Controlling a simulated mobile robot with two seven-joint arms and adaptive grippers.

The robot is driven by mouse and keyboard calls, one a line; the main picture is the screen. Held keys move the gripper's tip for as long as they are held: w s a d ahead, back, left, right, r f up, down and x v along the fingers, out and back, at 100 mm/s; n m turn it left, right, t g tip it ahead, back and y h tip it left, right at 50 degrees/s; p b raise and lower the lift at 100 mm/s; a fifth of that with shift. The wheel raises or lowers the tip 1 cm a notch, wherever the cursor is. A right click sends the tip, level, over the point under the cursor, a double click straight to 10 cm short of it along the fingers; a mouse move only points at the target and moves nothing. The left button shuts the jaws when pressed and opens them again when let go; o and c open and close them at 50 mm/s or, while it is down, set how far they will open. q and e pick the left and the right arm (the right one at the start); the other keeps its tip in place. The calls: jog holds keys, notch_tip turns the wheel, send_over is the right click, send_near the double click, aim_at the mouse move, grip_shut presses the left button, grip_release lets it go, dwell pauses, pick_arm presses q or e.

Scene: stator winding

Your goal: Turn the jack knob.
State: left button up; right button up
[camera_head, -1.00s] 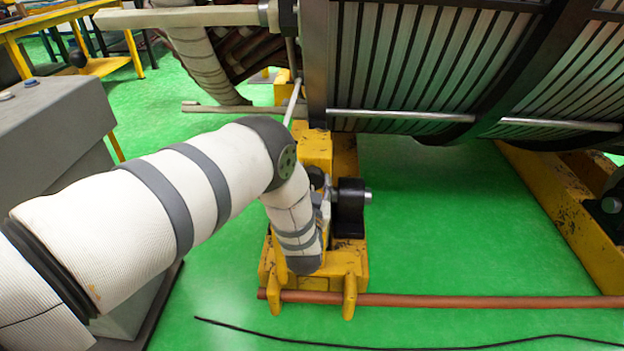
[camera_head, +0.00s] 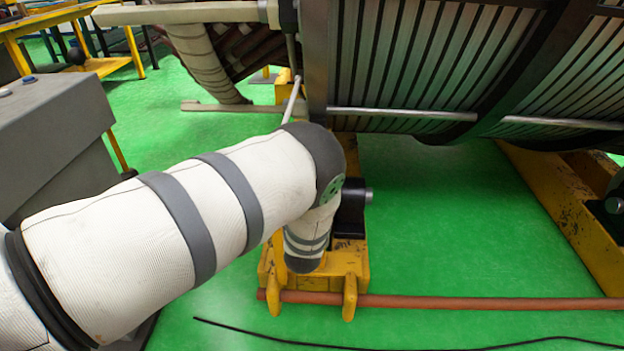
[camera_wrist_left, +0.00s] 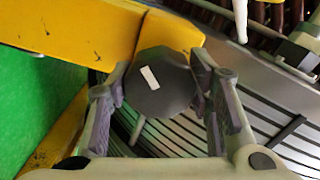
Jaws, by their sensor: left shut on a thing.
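The jack knob (camera_wrist_left: 158,95) is a dark grey, many-sided knob with a small white mark on its face, in the middle of the left wrist view. My left gripper (camera_wrist_left: 160,76) has a finger on each side of the knob and is shut on it. In the head view my left arm hides the gripper and the knob. There, the yellow jack stand (camera_head: 346,262) shows below my forearm, with a black block (camera_head: 351,208) and a steel pin beside my wrist. My right gripper is in neither view.
The large slatted stator (camera_head: 420,60) hangs over the stand. A reddish-brown bar (camera_head: 480,300) lies across the stand's foot, and a black cable (camera_head: 420,347) lies in front. A grey cabinet (camera_head: 50,140) stands at left. Green floor (camera_head: 440,220) is clear right of the stand.

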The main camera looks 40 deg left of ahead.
pick_arm(q)
jog(key=m+b, duration=0.1)
jog(key=m, duration=0.3)
jog(key=shift+m, duration=0.3)
jog(key=shift+r+m+b, duration=0.1)
jog(key=shift+m+b, duration=0.9)
jog(key=shift+m, duration=1.2)
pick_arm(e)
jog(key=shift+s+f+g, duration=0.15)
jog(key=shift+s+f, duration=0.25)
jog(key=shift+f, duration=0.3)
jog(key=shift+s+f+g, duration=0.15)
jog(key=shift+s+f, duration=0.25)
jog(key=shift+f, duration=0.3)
pick_arm(q)
jog(key=o, duration=1.1)
jog(key=shift+o, duration=0.2)
jog(key=v, duration=1.2)
